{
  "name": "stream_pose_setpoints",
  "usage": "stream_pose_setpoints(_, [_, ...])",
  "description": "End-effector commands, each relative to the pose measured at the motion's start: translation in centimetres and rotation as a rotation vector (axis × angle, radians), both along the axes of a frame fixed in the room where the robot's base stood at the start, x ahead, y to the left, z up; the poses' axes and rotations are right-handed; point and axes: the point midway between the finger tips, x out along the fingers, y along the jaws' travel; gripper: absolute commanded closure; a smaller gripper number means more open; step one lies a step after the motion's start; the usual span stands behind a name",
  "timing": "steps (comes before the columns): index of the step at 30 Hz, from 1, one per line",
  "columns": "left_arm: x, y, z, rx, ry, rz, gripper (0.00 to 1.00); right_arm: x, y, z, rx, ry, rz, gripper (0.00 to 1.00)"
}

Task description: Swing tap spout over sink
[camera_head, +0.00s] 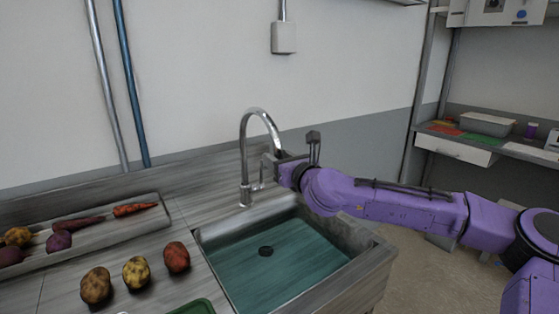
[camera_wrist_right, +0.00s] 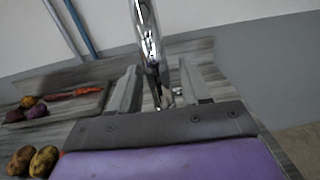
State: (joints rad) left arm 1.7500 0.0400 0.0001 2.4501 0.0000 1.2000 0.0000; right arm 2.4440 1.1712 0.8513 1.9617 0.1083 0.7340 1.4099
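The chrome tap (camera_head: 245,160) stands at the back edge of the sink (camera_head: 209,230). Its gooseneck spout arches to the right in the head view, and its end is close to my right gripper (camera_head: 270,164). In the right wrist view the tap (camera_wrist_right: 147,35) comes down from the top, and its lower part shows between the two grey fingers of my right gripper (camera_wrist_right: 158,80). The fingers are apart, with gaps visible beside the tap. Whether either finger touches it I cannot tell. My left gripper is not in view.
Several potatoes (camera_head: 136,272) lie on the counter left of the sink. A tray (camera_head: 112,232) of vegetables is behind them. A green item (camera_head: 192,307) shows at the bottom edge. A side bench (camera_head: 455,150) with a bin (camera_head: 487,124) stands at the far right.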

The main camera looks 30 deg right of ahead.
Motion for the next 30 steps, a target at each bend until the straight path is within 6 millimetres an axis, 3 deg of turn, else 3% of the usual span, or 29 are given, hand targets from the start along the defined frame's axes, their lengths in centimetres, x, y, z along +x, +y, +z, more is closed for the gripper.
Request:
stream_pose_setpoints(10, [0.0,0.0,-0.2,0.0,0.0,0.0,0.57,-0.7,0.0,-0.1,0.001,0.0,0.002,0.53])
stream_pose_setpoints(21, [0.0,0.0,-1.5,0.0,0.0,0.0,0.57,-8.6,-0.3,-0.3,0.005,0.0,0.004,0.53])
stream_pose_setpoints(25, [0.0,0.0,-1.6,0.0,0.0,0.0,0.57,-10.0,-0.3,-0.2,0.002,0.002,0.003,0.53])
stream_pose_setpoints(30, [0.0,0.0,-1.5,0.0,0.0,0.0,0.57,-10.3,-0.3,-0.2,-0.001,0.003,0.003,0.53])
